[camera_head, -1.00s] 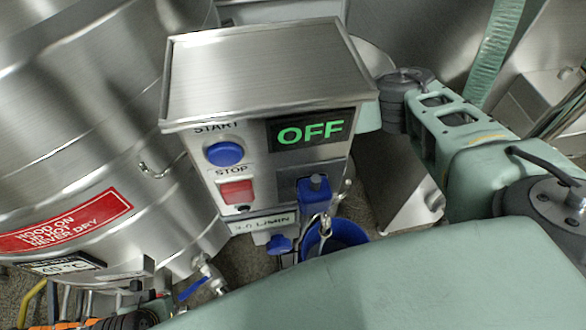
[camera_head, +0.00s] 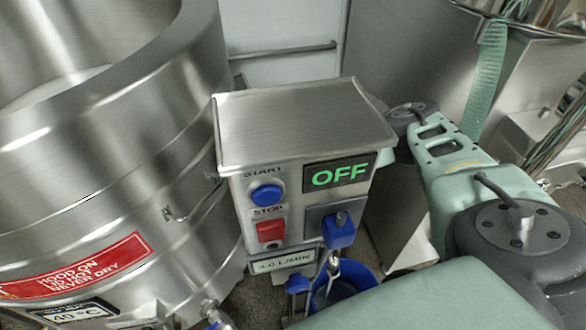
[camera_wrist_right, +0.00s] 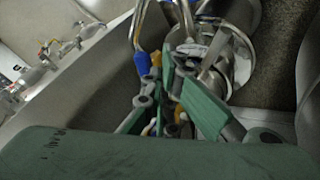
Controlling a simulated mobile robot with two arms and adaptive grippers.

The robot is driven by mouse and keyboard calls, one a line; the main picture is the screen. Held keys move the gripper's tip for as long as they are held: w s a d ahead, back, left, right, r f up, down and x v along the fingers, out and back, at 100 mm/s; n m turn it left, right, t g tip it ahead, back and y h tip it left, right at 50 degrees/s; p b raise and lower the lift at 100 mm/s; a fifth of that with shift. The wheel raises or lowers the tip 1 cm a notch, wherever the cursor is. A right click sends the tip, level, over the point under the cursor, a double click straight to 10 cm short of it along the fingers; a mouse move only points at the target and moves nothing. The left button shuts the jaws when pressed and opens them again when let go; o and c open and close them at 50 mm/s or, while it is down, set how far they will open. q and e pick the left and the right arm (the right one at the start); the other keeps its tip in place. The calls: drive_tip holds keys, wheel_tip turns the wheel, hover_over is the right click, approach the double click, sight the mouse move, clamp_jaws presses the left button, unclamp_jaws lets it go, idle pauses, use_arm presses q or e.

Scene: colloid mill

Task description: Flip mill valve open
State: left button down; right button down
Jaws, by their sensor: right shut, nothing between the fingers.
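The mill's steel control box (camera_head: 305,125) stands in the middle of the head view. It has a blue START button (camera_head: 267,195), a red STOP button (camera_head: 270,230) and a display (camera_head: 339,175) reading OFF in green. A blue knob (camera_head: 340,232) sits on its front. A small blue handle (camera_head: 298,284) shows below the box; I cannot tell whether it is the valve. In the right wrist view, my right gripper (camera_wrist_right: 180,86) is shut and empty near steel pipework and a blue handle (camera_wrist_right: 143,62). My left gripper is not in view.
A large steel vessel (camera_head: 110,150) with a red warning label (camera_head: 80,268) stands on the left. A blue round container (camera_head: 340,292) is below the box, partly hidden by my right arm. A steel cabinet (camera_head: 410,75) stands behind.

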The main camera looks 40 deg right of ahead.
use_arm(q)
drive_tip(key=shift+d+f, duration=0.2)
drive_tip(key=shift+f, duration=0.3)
use_arm(e)
drive_tip(key=shift+s+d+f, duration=0.1)
drive_tip(key=shift+s+d, duration=0.3)
